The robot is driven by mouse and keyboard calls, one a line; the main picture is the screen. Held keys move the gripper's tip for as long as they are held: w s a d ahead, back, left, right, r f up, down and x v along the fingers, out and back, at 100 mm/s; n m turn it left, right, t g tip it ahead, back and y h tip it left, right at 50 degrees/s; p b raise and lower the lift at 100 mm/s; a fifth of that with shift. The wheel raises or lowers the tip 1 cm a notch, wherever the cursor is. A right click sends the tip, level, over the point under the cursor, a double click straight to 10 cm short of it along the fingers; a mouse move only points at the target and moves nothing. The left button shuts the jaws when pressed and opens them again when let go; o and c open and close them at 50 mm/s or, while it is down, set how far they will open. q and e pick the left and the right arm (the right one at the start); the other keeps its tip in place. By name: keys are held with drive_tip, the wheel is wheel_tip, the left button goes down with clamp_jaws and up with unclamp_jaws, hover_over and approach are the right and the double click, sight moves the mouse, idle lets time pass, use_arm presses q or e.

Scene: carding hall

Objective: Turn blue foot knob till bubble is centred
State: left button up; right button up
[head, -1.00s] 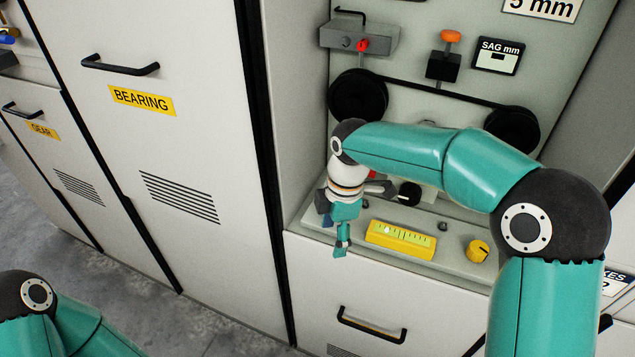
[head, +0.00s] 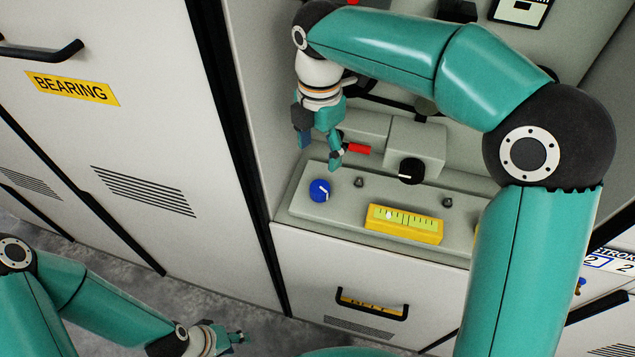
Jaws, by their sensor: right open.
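The blue foot knob (head: 320,190), with a white pointer mark, stands at the left end of the grey plate (head: 345,213). The yellow spirit level (head: 404,224) lies on that plate to its right. Its pale bubble (head: 389,215) shows left of the middle of the green vial. My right gripper (head: 336,160) is open and empty, pointing down above and slightly right of the blue knob, apart from it. My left gripper (head: 240,338) is low at the bottom, in front of the cabinet and far from the knob; its finger gap is too small to judge.
A black knob (head: 411,171) on a grey block and a red part (head: 359,149) sit behind the plate, close to my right gripper. Small dark studs (head: 447,202) stand on the plate. Below is a drawer handle (head: 372,307). My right arm hides the plate's right end.

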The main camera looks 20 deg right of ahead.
sight(320, 186)
wheel_tip(320, 186, down, 11)
drive_tip(key=shift+r, duration=0.15)
